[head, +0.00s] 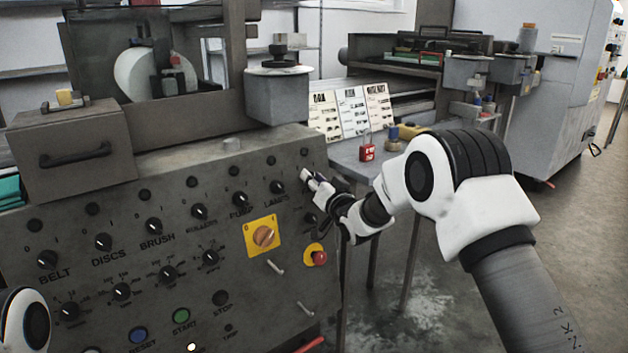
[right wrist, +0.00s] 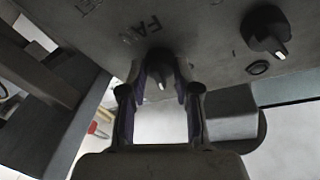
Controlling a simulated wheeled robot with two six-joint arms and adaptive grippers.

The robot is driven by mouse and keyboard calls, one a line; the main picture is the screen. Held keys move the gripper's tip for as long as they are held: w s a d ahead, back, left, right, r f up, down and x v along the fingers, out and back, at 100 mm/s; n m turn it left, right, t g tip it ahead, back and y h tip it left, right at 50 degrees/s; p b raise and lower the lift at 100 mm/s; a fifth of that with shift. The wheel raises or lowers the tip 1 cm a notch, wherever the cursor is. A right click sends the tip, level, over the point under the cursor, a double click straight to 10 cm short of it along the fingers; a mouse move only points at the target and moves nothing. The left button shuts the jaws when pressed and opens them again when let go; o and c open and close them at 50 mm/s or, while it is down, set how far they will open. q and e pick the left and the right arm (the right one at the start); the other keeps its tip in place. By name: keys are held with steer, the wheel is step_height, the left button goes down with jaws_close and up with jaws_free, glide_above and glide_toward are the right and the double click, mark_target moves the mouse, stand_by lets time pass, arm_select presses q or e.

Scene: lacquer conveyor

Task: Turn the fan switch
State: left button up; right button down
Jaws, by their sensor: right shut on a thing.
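The fan switch (right wrist: 158,68) is a dark rotary knob with a pale pointer mark, on the grey control panel (head: 225,180). In the right wrist view it sits between my right gripper's two fingers (right wrist: 160,88), beside a partly readable "FAN" label. My right gripper is shut on the knob. In the head view my right gripper (head: 312,186) is at the panel's right edge, and it hides the fan switch there. My left gripper is out of view; only a white part of my left arm shows at the lower left.
Another knob (right wrist: 267,30) is beside the fan switch. A yellow-plated orange rotary switch (head: 264,236) and a red emergency button (head: 319,258) are below my gripper. A table with a red padlock (head: 367,148) stands right of the panel.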

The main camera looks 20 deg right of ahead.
steer(key=n+y, duration=0.1)
steer(key=n, duration=0.2)
steer(key=n+y, duration=0.1)
steer(key=n, duration=0.1)
steer(key=shift+d+f+n, duration=0.1)
steer(key=shift+n, duration=0.3)
steer(key=n+y, duration=0.2)
steer(key=n, duration=0.3)
steer(key=shift+p, duration=0.35)
steer(key=shift+n, duration=0.4)
steer(key=c, duration=0.8)
jaws_free()
steer(key=shift+c, duration=0.2)
steer(key=v, duration=1.2)
